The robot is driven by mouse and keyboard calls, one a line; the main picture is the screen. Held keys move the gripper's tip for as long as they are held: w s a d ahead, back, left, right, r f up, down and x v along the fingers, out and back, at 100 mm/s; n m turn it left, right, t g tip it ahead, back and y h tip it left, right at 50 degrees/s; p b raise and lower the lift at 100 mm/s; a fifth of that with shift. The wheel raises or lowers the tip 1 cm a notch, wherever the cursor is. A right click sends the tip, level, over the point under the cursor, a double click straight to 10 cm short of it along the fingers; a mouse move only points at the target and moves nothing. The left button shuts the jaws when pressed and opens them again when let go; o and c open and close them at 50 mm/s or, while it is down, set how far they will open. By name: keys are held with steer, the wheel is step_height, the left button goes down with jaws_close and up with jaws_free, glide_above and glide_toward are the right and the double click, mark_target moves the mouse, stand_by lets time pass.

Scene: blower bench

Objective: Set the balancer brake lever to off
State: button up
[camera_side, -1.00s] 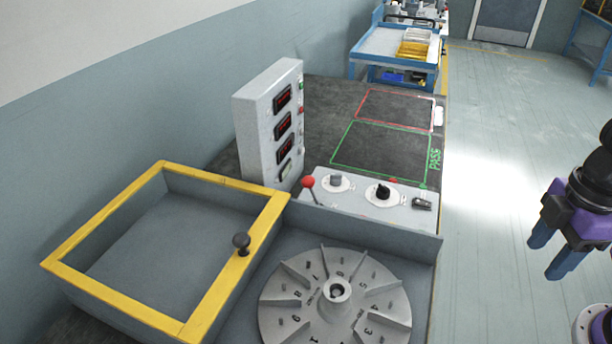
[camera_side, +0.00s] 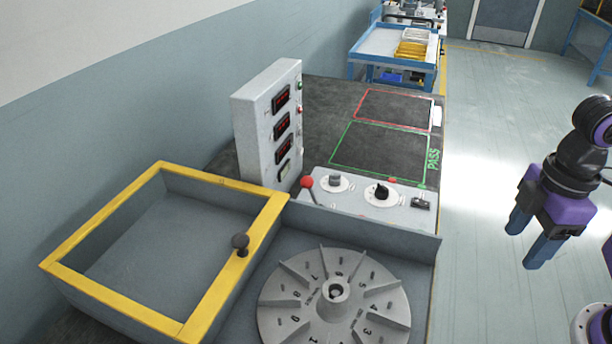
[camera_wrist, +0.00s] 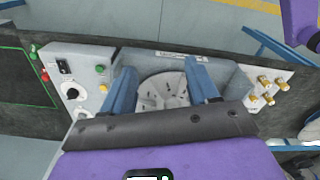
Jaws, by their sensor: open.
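The lever (camera_side: 306,185) with a red ball knob stands at the left end of the grey control panel (camera_side: 345,208) in the side view, a little tilted. I take it for the brake lever; no label on it is readable. I cannot make it out in the wrist view. My gripper (camera_side: 527,240) is open and empty, well right of the panel, over the floor in the side view. In the wrist view my gripper (camera_wrist: 161,72) has its blue fingers spread, with the bladed rotor (camera_wrist: 163,90) seen between them.
The rotor (camera_side: 375,290) sits in the bench recess. A yellow-framed guard (camera_side: 107,215) with a black knob (camera_side: 240,243) lies open at left. A display box (camera_side: 255,130) stands behind the lever. Brass fittings (camera_wrist: 265,90) show in the wrist view.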

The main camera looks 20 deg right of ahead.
steer(key=w+a+r, duration=0.4)
steer(key=w+a, duration=0.5)
steer(key=w, duration=0.2)
steer(key=r+h, duration=0.1)
steer(key=r, duration=0.1)
glide_above(307, 177)
steer(key=s, duration=0.2)
steer(key=shift+m+t, duration=0.3)
steer(key=shift+t, duration=0.1)
steer(key=f, duration=0.5)
steer(key=w+f, duration=0.1)
steer(key=f, duration=0.5)
steer(key=w+f, duration=0.1)
steer(key=f, duration=0.5)
steer(key=shift+f, duration=0.1)
jaws_close()
